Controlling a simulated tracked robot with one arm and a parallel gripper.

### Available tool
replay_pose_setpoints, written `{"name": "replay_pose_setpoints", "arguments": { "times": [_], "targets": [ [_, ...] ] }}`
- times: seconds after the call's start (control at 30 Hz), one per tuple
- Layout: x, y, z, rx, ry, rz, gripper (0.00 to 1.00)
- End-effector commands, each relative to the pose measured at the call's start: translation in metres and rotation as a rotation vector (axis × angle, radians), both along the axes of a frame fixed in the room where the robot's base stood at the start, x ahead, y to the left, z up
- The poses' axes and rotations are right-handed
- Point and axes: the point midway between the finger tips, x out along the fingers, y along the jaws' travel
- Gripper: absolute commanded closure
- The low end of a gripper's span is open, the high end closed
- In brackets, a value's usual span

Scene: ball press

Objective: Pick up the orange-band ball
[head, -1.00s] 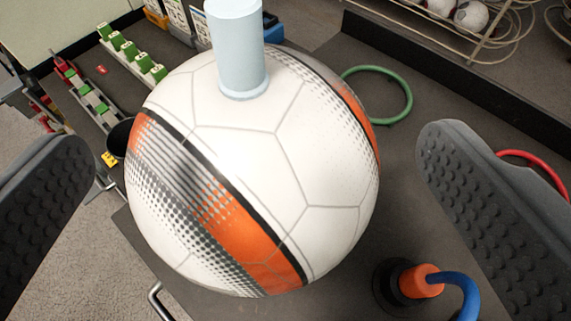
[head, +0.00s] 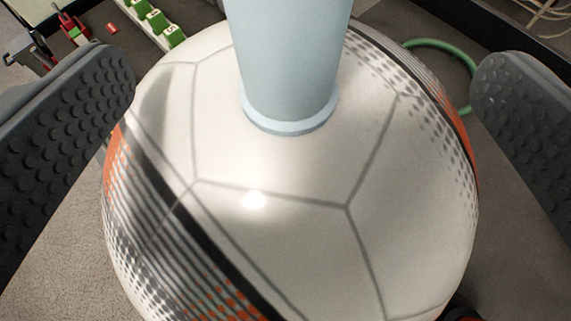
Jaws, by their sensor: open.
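The orange-band ball (head: 290,230) fills the middle of the head view, white with grey seams and orange, black and dotted bands. A pale blue cylinder (head: 290,60) stands on top of it, its flared end meeting the ball's upper surface. My gripper (head: 302,90) is open, with one dark studded pad on the left of the ball and one on the right.
A green ring (head: 450,58) lies on the dark surface at the upper right, partly behind the right pad. Green blocks on a rail (head: 158,22) and red parts (head: 75,30) are at the upper left. Speckled floor (head: 60,225) shows at the lower left.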

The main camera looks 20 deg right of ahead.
Motion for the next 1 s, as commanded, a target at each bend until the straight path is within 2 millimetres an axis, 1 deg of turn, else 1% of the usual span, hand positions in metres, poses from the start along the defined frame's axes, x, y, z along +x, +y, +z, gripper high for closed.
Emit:
{"name": "replay_pose_setpoints", "arguments": {
  "times": [0.2,0.3,0.6,0.67,0.7,0.77,0.8,0.87,0.9,0.93,0.97,1.0],
  "targets": [
    [0.023,-0.004,-0.01,0.0,0.0,0.001,0.01],
    [0.03,-0.008,-0.014,-0.001,-0.001,-0.001,0.01],
    [0.033,-0.009,-0.016,-0.001,-0.002,0.0,0.01],
    [0.033,-0.009,-0.016,-0.001,-0.002,0.0,0.17],
    [0.033,-0.009,-0.016,0.0,-0.001,0.0,0.28],
    [0.033,-0.009,-0.016,0.0,0.0,0.0,0.45],
    [0.033,-0.009,-0.017,0.001,0.001,0.001,0.56],
    [0.033,-0.008,-0.018,0.002,0.003,0.001,0.73],
    [0.033,-0.008,-0.019,0.003,0.004,0.002,0.84],
    [0.033,-0.008,-0.02,0.004,0.006,0.002,0.92],
    [0.033,-0.008,-0.02,0.005,0.008,0.002,1.0],
    [0.033,-0.007,-0.022,0.006,0.009,0.003,1.0]
  ]
}}
